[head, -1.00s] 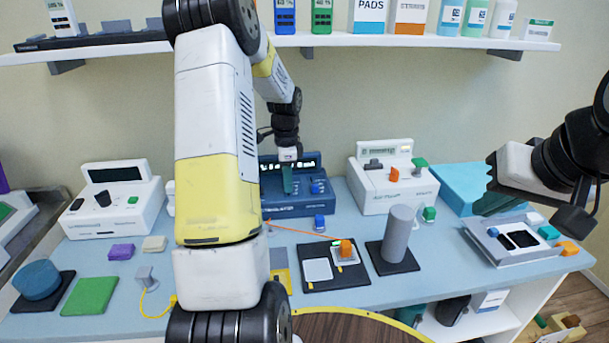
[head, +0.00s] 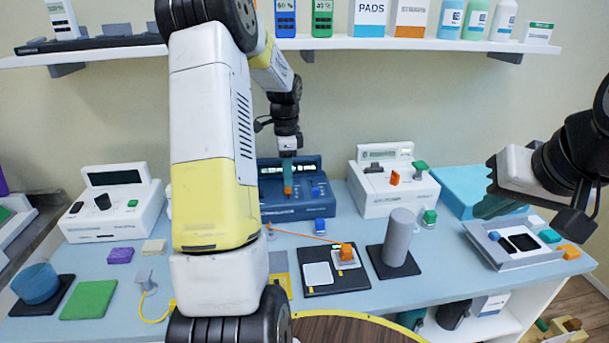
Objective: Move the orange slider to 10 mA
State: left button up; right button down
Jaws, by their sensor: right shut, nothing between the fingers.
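A blue device (head: 318,209) with a lit display stands at the back of the table, partly behind my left arm. A small orange piece (head: 287,190), apparently the orange slider, shows on its front panel. My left gripper (head: 287,179) points down at the panel, its teal finger directly above the orange piece and overlapping it in the picture. I cannot tell whether they touch or how wide the fingers are. The scale marks are too small to read. My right gripper (head: 490,207) is shut and empty above the right part of the table.
A white device (head: 384,200) with an orange piece and a green knob stands right of the blue one. A grey tray (head: 510,260) lies below my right gripper.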

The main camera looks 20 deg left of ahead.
pick_arm(q)
jog(key=shift+r, duration=2.1)
